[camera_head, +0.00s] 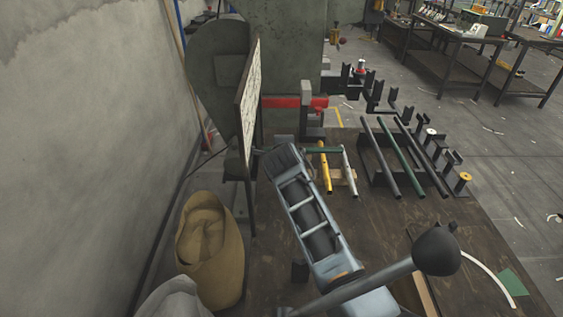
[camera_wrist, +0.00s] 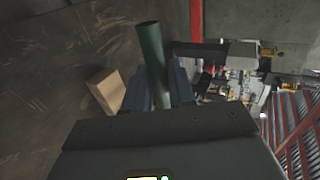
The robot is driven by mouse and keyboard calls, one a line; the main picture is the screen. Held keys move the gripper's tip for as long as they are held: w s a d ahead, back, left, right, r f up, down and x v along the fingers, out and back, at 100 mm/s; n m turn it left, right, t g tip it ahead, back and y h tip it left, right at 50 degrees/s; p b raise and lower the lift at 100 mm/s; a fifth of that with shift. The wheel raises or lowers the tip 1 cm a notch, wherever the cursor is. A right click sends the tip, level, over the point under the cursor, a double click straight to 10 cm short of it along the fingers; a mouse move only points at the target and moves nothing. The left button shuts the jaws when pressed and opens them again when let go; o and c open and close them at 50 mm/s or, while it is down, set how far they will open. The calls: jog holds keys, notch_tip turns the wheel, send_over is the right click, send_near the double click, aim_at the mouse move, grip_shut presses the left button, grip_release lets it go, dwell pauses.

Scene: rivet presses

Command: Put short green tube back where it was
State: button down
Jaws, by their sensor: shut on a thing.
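The short green tube (camera_wrist: 153,55) is clamped between the two fingers of my gripper (camera_wrist: 157,86) in the wrist view, its far end sticking out past the fingertips. In the head view a short green tube (camera_head: 322,150) lies crosswise near the upper end of my arm; the fingers are not clear there. A short yellow tube (camera_head: 325,168) and a short pale tube (camera_head: 349,170) are close to it. A wooden block (camera_wrist: 106,91) is left of the fingers in the wrist view. I cannot tell whether the green tube touches any support.
Two long dark tubes (camera_head: 381,157) and a long green tube (camera_head: 402,153) lie on a dark rack to the right. The press's red bar (camera_head: 293,103) is behind. An upright board (camera_head: 249,105) and a tan sack (camera_head: 209,250) are on the left.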

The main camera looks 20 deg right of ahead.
jog(key=f, duration=0.2)
jog(key=f+b, duration=0.1)
jog(key=shift+w+a+f, duration=0.1)
jog(key=shift+a+f, duration=0.2)
jog(key=c, duration=0.9)
grip_release()
jog(key=shift+c, duration=0.2)
jog(key=shift+r, duration=0.1)
